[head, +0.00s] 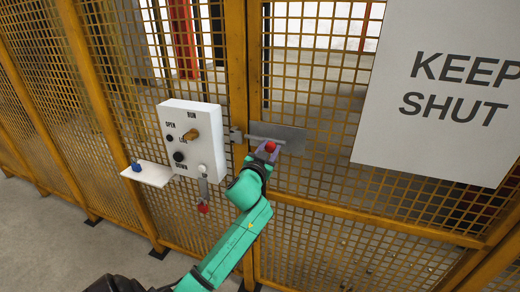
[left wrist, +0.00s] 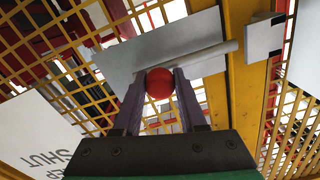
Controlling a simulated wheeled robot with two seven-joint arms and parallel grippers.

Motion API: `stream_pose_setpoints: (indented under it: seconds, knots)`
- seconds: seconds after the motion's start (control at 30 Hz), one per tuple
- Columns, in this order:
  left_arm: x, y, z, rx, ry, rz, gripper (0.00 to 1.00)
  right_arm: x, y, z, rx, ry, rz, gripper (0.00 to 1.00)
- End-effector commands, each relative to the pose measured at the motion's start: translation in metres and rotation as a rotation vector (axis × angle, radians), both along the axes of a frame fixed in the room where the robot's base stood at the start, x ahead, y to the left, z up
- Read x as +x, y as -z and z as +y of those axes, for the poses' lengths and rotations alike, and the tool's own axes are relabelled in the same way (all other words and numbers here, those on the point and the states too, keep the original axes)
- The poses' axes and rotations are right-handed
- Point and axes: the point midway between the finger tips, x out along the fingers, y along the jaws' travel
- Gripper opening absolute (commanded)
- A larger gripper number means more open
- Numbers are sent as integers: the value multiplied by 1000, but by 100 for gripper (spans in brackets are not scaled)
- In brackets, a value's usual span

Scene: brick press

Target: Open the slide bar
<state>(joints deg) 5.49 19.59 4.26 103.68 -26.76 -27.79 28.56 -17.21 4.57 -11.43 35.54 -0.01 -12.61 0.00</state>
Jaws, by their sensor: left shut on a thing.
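The slide bar (head: 258,139) is a grey rod on a grey plate (head: 290,133) fixed to the mesh gate. Its red knob (head: 271,146) sits between the fingers of my left gripper (head: 267,152). In the left wrist view the fingers (left wrist: 160,92) are shut on the red knob (left wrist: 159,83), with the bar (left wrist: 205,57) just behind it. The bracket also shows in the head view (head: 236,135). My right gripper is not in view.
A white control box (head: 192,165) with knobs and a hanging red-ended tag (head: 203,207) is left of the post. A small white shelf (head: 147,173) holds a blue item (head: 136,166). A "KEEP SHUT" sign (head: 440,150) hangs on the gate at the right.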

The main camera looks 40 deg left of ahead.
Motion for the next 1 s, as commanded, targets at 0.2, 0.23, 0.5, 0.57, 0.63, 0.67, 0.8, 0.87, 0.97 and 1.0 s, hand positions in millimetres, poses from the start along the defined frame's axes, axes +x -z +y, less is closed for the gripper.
stream_pose_setpoints:
  seconds: [0.2,0.23,0.5,0.57,0.63,0.67,0.8,0.87,0.97,1.0]
  knots:
    - [1,0,-4,1,1,2,0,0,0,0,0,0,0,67]
    - [1,0,-4,1,1,2,0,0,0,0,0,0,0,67]
    - [1,0,-3,1,1,2,71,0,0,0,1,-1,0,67]
    - [1,0,-3,1,1,2,71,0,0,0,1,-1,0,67]
    - [1,0,-3,1,1,2,71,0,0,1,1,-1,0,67]
    - [1,0,-3,1,1,2,71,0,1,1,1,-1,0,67]
    - [-6,2,-6,1,0,3,71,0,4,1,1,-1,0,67]
    - [-14,3,-9,0,2,2,71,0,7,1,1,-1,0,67]
    - [-32,4,-15,0,3,2,71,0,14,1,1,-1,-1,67]
    - [-41,5,-18,0,1,3,71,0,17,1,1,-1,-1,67]
